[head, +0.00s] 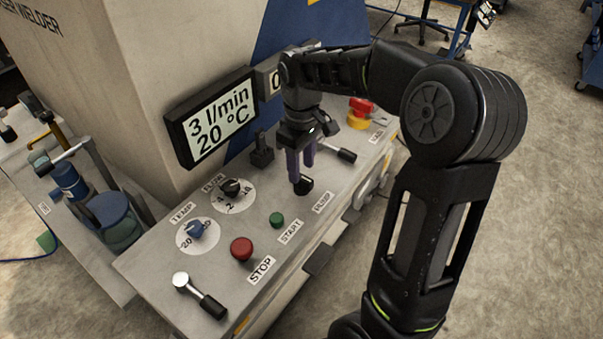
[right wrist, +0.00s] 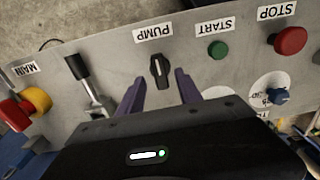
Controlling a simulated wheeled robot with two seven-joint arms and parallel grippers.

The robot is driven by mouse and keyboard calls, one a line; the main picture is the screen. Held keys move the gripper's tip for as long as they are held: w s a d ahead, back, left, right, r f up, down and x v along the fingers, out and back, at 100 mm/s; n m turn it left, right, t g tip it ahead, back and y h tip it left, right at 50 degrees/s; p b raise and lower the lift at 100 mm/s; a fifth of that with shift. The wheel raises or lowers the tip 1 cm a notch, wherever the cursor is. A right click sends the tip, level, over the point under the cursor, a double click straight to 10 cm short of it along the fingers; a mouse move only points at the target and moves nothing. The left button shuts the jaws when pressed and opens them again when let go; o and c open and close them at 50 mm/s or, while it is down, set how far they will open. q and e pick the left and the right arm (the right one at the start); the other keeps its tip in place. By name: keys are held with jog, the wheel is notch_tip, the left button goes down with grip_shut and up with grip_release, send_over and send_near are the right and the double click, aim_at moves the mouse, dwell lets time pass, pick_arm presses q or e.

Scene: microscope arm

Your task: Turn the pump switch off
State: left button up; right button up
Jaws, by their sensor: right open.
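The pump switch (right wrist: 159,71) is a black rotary knob with a light pointer line, beside the PUMP label (right wrist: 154,32) on the grey panel. In the right wrist view its line runs roughly up and down the picture. In the head view the pump switch (head: 303,185) sits just below my right gripper's fingertips. My right gripper (head: 301,168) points down at the panel, its purple fingers open. In the right wrist view the fingers (right wrist: 158,84) lie to either side of the knob, with nothing between them that I can see held. My left gripper is not in view.
A green START button (head: 277,219), a red STOP button (head: 241,248) and the TEMP and FLOW dials share the panel. A lever (head: 338,152) and the red and yellow MAIN switch (head: 360,112) stand on the other side. A display (head: 211,117) rises behind.

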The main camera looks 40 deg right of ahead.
aim_at(302, 177)
notch_tip(302, 177, up, 4)
jog(key=shift+r, duration=0.15)
jog(key=shift+s, duration=0.15)
dwell(0.5)
